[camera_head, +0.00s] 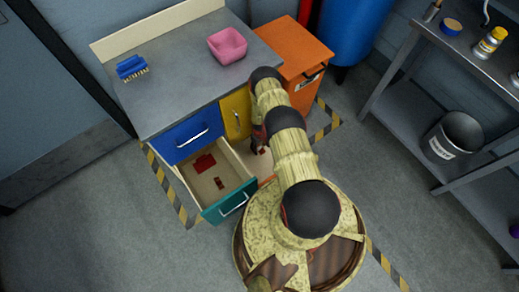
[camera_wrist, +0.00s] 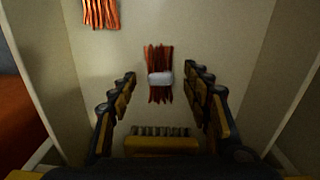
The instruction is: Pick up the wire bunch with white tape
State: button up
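The wire bunch with white tape (camera_wrist: 159,58) shows in the wrist view as a short bundle of copper-red wires with a white band around its middle. It lies on the pale floor of a walled compartment. My gripper (camera_wrist: 161,75) is open and empty, its fingers on either side of the bunch in the picture. The gap in depth between fingers and bunch is hard to judge. A second copper-red wire bunch (camera_wrist: 101,12) is at the upper left, cut off by the frame edge.
Pale walls stand close on both sides of my gripper. In the head view an open teal-fronted drawer (camera_head: 238,199) holds dark red items (camera_head: 204,163). A grey counter (camera_head: 190,75) carries a blue brush (camera_head: 131,66) and a pink bowl (camera_head: 227,45). An orange cabinet (camera_head: 290,45) stands beside it.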

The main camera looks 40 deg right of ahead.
jog(key=shift+c, duration=1.2)
jog(key=c, duration=0.9)
